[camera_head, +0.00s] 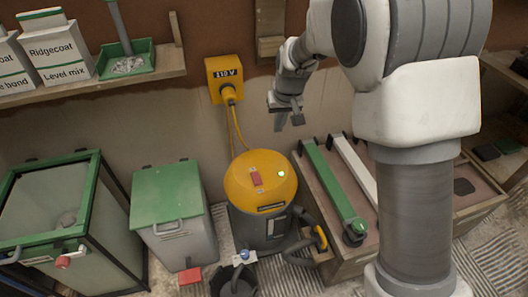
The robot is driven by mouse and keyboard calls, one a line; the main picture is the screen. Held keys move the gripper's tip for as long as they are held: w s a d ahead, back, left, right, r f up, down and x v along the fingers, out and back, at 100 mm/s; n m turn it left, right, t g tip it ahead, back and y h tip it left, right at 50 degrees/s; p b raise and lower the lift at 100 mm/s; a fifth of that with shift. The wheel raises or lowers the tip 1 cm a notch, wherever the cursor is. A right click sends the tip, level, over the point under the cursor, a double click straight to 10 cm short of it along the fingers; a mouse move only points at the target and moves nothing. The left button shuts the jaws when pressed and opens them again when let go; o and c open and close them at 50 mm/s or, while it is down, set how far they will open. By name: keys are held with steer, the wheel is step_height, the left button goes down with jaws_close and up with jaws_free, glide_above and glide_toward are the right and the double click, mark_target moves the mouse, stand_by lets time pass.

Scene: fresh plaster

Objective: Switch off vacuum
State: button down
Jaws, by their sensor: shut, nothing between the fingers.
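The vacuum (258,205) stands on the floor in the middle of the view, with a yellow domed top and a dark body. My gripper (290,120) is shut and empty, pointing down. In the picture it is above and to the right of the vacuum's top, apart from the switch. The switch's exact position is too small to tell.
A green-lidded bin (168,195) and a green-framed glass-sided box (60,215) stand to the left. A wooden crate (345,262) with long green and white pieces stands to the right. A black bucket (235,284) is in front. A shelf (95,85) holds bags.

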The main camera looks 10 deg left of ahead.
steer(key=n+b, duration=0.1)
steer(key=b, duration=0.2)
glide_above(256, 181)
steer(key=s, duration=0.2)
step_height(256, 181, down, 15)
steer(key=shift+w+d, duration=0.1)
steer(key=shift+d, duration=0.4)
steer(key=shift+h, duration=0.3)
steer(key=b+x, duration=0.1)
steer(key=x, duration=0.3)
steer(key=s+b+x, duration=0.1)
steer(key=x, duration=0.3)
steer(key=b+x, duration=0.2)
steer(key=x, duration=0.3)
steer(key=shift+s+d+f, duration=0.15)
steer(key=shift+s, duration=0.05)
steer(key=shift+s+f, duration=0.1)
steer(key=shift+f, duration=0.35)
steer(key=shift+s+d+f+b, duration=0.15)
steer(key=shift+f+b, duration=0.15)
steer(key=shift+f, duration=0.1)
